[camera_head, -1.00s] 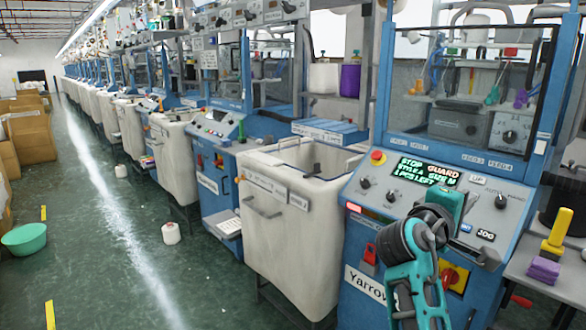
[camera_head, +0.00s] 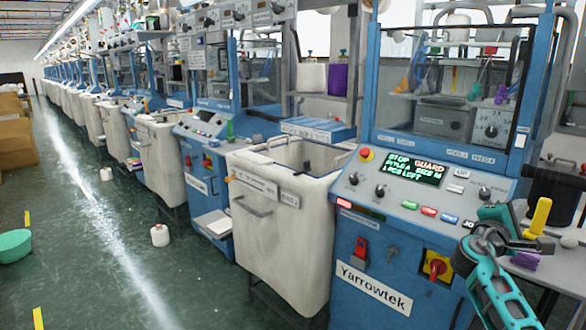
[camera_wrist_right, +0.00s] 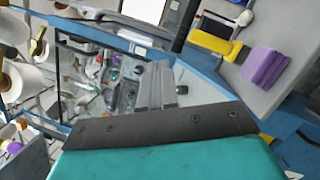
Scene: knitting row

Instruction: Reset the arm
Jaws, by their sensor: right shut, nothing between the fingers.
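My right arm is teal and dark grey and comes in from the lower right of the head view. Its right gripper (camera_head: 546,244) is shut and empty, beside the right edge of the control panel (camera_head: 430,200) of the nearest blue knitting machine. In the right wrist view the teal gripper housing (camera_wrist_right: 170,158) and its dark plate fill the lower part, with the grey fingers (camera_wrist_right: 158,84) close together beyond it. My left gripper is not in view.
A side table (camera_head: 568,257) with a yellow tool (camera_head: 540,217) and purple blocks (camera_head: 524,260) stands close to the gripper; they also show in the right wrist view. A white bin (camera_head: 285,235) stands left of the machine. The aisle floor at left is largely clear.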

